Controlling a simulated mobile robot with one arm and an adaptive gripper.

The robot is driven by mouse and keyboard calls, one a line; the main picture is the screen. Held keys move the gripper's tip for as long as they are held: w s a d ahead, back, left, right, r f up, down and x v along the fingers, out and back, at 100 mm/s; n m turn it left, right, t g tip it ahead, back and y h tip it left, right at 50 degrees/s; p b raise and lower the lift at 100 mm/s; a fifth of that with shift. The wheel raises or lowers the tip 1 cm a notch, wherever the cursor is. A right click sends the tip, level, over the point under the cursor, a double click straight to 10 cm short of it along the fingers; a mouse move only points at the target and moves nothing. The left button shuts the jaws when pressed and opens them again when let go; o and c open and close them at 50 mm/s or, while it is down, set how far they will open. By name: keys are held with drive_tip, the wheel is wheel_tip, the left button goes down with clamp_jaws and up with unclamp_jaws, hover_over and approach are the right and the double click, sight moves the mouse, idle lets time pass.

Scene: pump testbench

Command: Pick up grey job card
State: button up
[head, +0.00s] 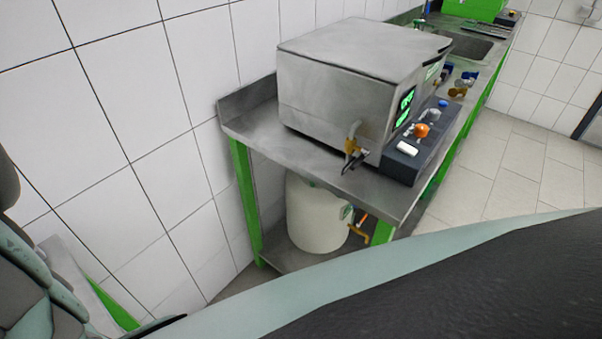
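I cannot pick out a grey job card in the head view. My gripper does not show either. Grey and pale teal parts of my own body fill the left edge, and a large teal and black part of mine covers the bottom right. These hide some of the floor and the near area. A steel workbench (262,136) with green legs runs away from me along the tiled wall. A steel box-shaped machine (330,95) with green displays stands on its near end.
A dark control block (400,171) with an orange knob (421,130) sits beside the machine. A brass tap (352,140) sticks out in front. A cream barrel (316,214) stands on the lower shelf. A sink (470,46) and green crate (474,9) are farther back. Floor (525,172) at right is clear.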

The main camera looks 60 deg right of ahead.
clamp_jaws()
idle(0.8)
